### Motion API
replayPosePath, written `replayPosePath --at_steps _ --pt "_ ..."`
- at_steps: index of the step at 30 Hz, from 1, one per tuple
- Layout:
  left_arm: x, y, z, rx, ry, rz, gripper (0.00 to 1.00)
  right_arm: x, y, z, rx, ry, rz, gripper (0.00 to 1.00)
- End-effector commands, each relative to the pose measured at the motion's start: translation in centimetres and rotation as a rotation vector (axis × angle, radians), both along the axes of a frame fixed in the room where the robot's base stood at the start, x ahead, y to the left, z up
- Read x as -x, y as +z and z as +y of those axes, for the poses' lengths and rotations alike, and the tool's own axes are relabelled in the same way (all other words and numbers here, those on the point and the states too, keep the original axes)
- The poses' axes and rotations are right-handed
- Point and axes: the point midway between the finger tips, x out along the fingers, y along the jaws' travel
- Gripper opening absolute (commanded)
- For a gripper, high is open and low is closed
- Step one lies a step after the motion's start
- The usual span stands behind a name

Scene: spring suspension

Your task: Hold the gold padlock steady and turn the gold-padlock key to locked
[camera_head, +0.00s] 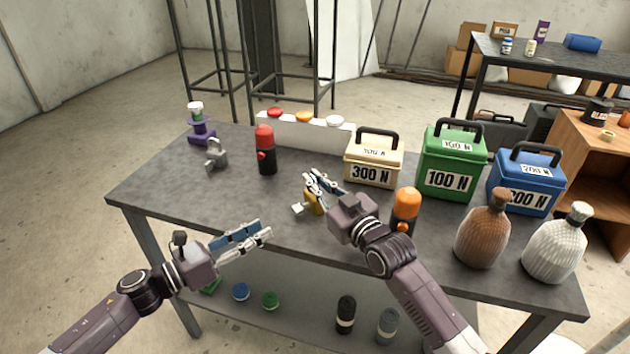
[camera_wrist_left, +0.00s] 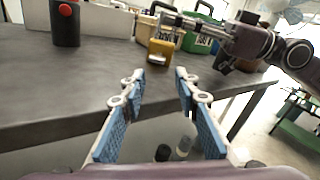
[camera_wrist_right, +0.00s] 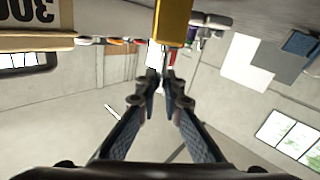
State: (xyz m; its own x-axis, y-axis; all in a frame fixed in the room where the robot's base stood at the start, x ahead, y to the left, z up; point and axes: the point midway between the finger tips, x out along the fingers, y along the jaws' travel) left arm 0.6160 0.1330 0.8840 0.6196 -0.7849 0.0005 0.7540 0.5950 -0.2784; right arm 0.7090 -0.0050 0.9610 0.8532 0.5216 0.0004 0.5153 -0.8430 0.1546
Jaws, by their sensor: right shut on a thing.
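The gold padlock (camera_head: 313,204) stands upright near the front edge of the grey table. My right gripper (camera_head: 318,184) is shut on its upper part, probably the shackle, which the fingers largely hide. The padlock's gold body also shows in the left wrist view (camera_wrist_left: 160,53) and just past my right fingertips in the right wrist view (camera_wrist_right: 173,20). A small silvery piece (camera_head: 298,208) at the padlock's left side may be the key; its turn position is too small to tell. My left gripper (camera_head: 250,237) is open and empty, in front of the table edge and left of the padlock.
On the table are a grey padlock (camera_head: 216,155), a red-capped black device (camera_head: 266,152), an orange-capped one (camera_head: 405,210), a white button panel (camera_head: 300,132), cream (camera_head: 371,170), green (camera_head: 450,175) and blue (camera_head: 525,190) weight boxes, and two jugs. The left front tabletop is clear.

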Motion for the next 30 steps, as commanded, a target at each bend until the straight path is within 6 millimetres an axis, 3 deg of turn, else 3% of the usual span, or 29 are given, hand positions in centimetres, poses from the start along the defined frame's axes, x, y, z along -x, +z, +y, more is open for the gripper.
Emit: replayPosePath --at_steps 4,14,21,30 --pt "-0.1 0.3 -0.1 -0.009 -0.01 -0.004 0.42 0.0 -0.1 -0.1 0.003 -0.001 0.001 0.0" --pt "-0.5 3.9 -1.3 -0.204 -0.142 -0.037 0.42 -0.1 -0.1 -0.1 0.003 -0.002 0.0 0.0" --pt "-0.9 5.4 0.4 -0.386 -0.182 -0.027 0.42 -0.1 -0.1 -0.1 0.003 -0.002 0.0 0.0" --pt "-1.2 5.9 2.0 -0.48 -0.178 -0.01 0.42 0.0 -0.1 -0.1 0.003 -0.002 0.0 0.0"
